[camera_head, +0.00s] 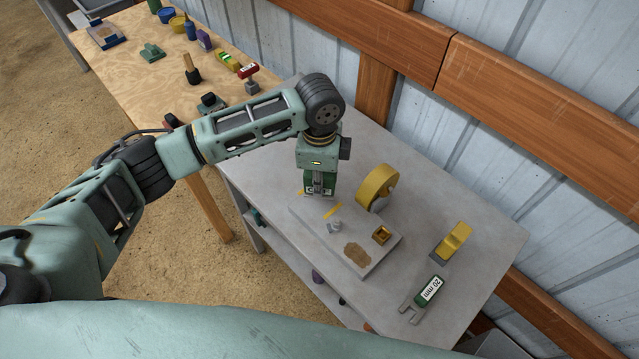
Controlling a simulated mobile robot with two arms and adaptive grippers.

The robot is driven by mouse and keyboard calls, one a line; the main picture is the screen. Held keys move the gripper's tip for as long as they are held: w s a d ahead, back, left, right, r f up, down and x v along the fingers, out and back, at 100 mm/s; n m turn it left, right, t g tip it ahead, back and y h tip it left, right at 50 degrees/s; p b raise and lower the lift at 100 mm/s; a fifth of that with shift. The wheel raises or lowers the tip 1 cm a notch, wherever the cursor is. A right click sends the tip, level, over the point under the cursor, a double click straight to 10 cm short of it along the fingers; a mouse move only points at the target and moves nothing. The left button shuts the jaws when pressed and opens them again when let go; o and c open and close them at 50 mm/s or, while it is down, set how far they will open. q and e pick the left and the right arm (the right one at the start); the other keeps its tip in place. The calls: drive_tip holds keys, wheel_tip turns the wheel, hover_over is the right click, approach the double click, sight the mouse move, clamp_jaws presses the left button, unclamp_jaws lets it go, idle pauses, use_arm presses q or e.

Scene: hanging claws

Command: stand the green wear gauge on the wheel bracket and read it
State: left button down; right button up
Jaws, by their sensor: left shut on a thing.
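My left gripper (318,191) points down over the far left end of a light grey plate (315,224) on the grey table. It is shut on a dark green block, which I take to be the green wear gauge (308,183); the fingers hide much of it. I cannot tell whether its underside touches the plate. No reading shows on it. A yellow wheel (378,183) stands upright at the plate's far edge, right of the gripper. A small grey bracket (334,227) sits on the plate; I cannot tell if it is the wheel bracket. My right gripper is not in view.
The plate also bears a yellow strip, a brown patch (357,253) and a small brass block (381,235). Right of it are a yellow block (454,240) and a forked green-and-white "20 mm" gauge (429,290). A wooden table (130,40) holds several tools. A metal wall stands behind.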

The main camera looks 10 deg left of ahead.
use_arm(q)
wheel_tip(320, 180, down, 2)
drive_tip(key=shift+s+f+p, duration=0.1)
drive_tip(key=shift+f+p, duration=0.05)
drive_tip(key=shift+p, duration=0.3)
drive_tip(key=shift+f, duration=0.3)
drive_tip(key=shift+f, duration=0.15)
drive_tip(key=c, duration=1.6)
unclamp_jaws()
drive_tip(key=shift+o, duration=0.7)
wheel_tip(320, 180, up, 12)
drive_tip(key=b, duration=0.3)
